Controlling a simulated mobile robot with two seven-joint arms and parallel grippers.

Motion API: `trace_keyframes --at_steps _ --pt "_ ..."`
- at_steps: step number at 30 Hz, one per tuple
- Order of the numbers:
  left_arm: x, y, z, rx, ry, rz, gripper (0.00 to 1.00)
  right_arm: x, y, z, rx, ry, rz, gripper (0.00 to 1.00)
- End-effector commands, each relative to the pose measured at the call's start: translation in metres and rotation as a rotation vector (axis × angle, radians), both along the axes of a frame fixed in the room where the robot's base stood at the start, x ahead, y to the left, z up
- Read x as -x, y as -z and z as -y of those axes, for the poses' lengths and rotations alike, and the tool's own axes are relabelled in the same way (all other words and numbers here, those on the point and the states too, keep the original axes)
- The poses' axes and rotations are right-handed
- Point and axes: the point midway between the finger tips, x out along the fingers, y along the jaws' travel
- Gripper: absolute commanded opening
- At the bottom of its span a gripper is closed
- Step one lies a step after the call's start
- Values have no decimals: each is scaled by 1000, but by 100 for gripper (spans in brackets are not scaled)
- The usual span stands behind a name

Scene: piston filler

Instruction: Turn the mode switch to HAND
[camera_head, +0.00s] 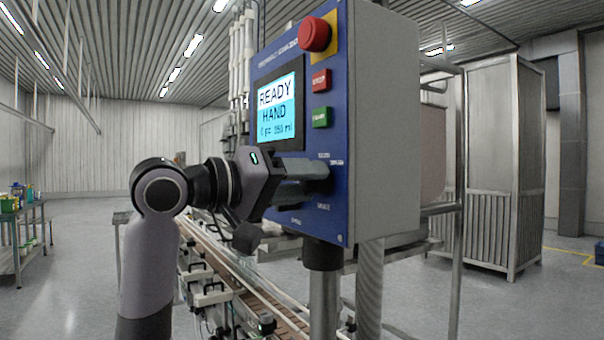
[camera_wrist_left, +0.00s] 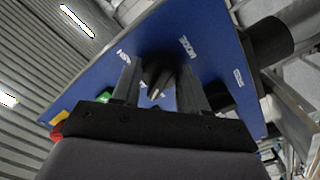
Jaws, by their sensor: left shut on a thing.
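The blue control panel (camera_head: 333,215) faces left on a grey box. Its lit screen (camera_head: 278,107) reads "READY" and "HAND", with a smaller line below. My left gripper (camera_head: 318,172) is at the lower part of the panel, its fingers pointing right against the face. In the left wrist view the dark mode switch (camera_wrist_left: 157,72) sits between the fingers of my left gripper (camera_wrist_left: 160,85), near the "MODE" lettering. The gripper is shut on the switch. In the head view the fingers hide the switch, and its pointer direction cannot be read. My right gripper is not in view.
Above the gripper are a green button (camera_head: 321,117), a red button (camera_head: 321,81) and a red emergency stop (camera_head: 315,34) on yellow. A conveyor (camera_head: 250,295) runs below and behind the arm. A metal cabinet (camera_head: 500,165) stands at right. Open floor lies at left.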

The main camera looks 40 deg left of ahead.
Motion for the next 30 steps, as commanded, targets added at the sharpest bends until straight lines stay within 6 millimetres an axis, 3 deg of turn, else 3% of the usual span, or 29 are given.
trace_keyframes --at_steps 13,30 --pt "0 -1 1 226 1 -94 13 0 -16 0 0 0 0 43" --pt "0 0 1 265 1 -110 13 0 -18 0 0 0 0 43"
